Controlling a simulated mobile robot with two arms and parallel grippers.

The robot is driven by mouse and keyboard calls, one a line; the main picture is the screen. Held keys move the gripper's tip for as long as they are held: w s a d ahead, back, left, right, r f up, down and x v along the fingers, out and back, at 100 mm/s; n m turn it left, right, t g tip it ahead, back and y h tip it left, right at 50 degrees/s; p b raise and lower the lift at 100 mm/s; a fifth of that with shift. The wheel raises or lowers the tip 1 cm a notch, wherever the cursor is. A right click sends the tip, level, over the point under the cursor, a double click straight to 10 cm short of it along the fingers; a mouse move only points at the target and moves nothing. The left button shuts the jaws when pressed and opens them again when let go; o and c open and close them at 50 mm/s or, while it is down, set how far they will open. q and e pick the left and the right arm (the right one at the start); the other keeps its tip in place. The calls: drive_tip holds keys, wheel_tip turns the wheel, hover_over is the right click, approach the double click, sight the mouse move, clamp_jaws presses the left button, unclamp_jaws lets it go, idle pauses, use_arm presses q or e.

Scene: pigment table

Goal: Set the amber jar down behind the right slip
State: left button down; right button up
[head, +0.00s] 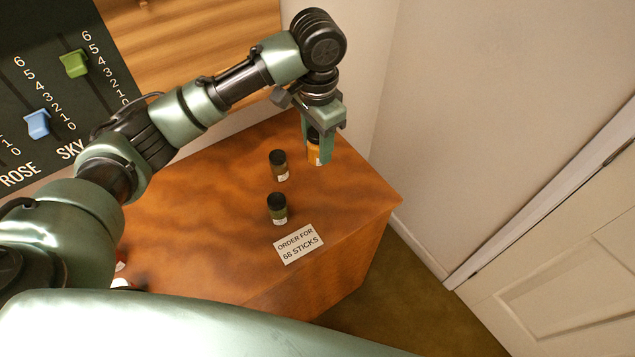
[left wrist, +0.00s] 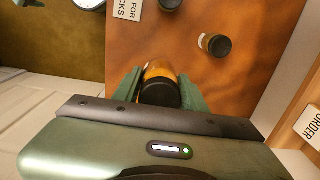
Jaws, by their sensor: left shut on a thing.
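The amber jar (head: 314,154) has a dark cap and a pale label. My left gripper (head: 319,150) is shut around it, pointing down over the far right part of the wooden table. In the left wrist view the jar (left wrist: 160,75) sits between the two green fingers. I cannot tell whether its base touches the table. The slip reading "ORDER FOR 68 STICKS" (head: 299,245) lies near the table's front right edge. The same slip shows cut off in the left wrist view (left wrist: 128,8). No other slip shows on the table in the head view. My right gripper is out of view.
Two dark-capped olive jars, a nearer one (head: 277,210) and a farther one (head: 279,166), stand behind the slip, left of the amber jar. The tabletop (head: 352,196) right of the jars is clear.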

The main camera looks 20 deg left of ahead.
use_arm(q)
drive_tip(key=shift+f+p, duration=0.9)
drive_tip(key=shift+f, duration=6.3)
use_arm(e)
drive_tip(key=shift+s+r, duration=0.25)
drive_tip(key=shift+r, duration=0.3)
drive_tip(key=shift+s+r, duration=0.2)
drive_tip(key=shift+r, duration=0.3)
use_arm(q)
drive_tip(key=c, duration=0.8)
unclamp_jaws()
drive_tip(key=shift+f, duration=0.15)
wheel_tip(320, 180, up, 12)
drive_tip(key=shift+r+b, duration=0.2)
drive_tip(key=shift+b, duration=0.6)
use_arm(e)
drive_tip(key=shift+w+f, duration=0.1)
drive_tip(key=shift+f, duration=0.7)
use_arm(q)
drive_tip(key=shift+f, duration=0.1)
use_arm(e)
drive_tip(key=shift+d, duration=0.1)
